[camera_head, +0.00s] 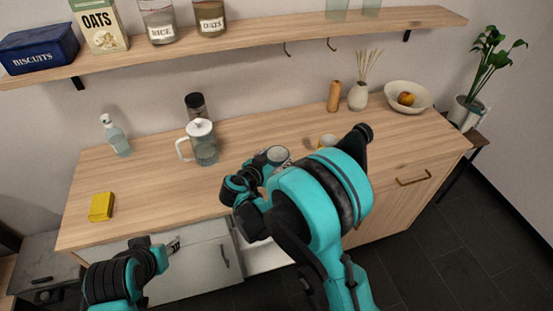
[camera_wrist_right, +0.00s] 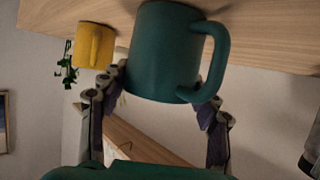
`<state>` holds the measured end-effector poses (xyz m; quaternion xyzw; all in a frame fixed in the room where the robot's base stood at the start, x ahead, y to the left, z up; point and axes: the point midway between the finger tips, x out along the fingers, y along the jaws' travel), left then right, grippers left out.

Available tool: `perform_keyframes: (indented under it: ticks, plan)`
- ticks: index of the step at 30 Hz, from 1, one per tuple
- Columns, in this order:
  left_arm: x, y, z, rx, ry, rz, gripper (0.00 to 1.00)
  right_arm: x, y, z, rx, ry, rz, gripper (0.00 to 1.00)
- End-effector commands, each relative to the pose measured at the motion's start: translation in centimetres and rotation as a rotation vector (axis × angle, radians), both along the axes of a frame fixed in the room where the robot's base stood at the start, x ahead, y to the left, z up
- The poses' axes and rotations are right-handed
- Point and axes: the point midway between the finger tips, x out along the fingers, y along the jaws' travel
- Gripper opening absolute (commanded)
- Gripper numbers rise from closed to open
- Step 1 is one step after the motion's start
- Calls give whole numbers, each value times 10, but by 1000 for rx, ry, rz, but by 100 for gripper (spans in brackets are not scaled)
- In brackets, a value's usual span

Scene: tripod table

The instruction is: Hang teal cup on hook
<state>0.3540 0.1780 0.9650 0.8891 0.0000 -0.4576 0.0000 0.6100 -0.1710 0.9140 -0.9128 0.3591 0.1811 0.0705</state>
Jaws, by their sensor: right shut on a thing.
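The teal cup (camera_wrist_right: 170,50) fills the top middle of the right wrist view, its handle (camera_wrist_right: 215,60) to the right. My right gripper (camera_wrist_right: 163,98) is shut on the cup, one finger on each side. In the head view my right gripper (camera_head: 276,158) is over the counter, and my own arm hides the cup. I cannot tell whether the cup touches the counter. Two dark hooks hang under the shelf, one on the left (camera_head: 287,49) and one on the right (camera_head: 331,44); both look empty. My left gripper (camera_head: 173,246) is low at the counter's front; its opening is unclear.
A glass press (camera_head: 203,148) stands to the left. The shelf (camera_head: 260,36) overhangs the counter (camera_head: 150,205). A vase (camera_head: 358,96) stands at the back right.

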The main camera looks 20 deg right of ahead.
Motion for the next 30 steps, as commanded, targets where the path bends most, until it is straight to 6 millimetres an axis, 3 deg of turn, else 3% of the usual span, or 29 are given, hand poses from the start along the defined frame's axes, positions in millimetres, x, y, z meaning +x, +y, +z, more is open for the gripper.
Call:
perform_keyframes:
  ticks: [6,7,9,21,30]
  plan:
    - [0,0,-4,0,0,0,40,0,0,-4,0,0,0,24]
    - [0,0,-3,0,0,0,40,0,0,-3,0,0,0,69]
    - [0,0,-2,0,0,0,40,0,0,-2,0,0,0,82]
    - [0,0,3,0,0,0,40,-1,1,4,0,0,1,82]
    - [0,0,21,0,0,0,40,-42,41,28,-1,0,6,82]
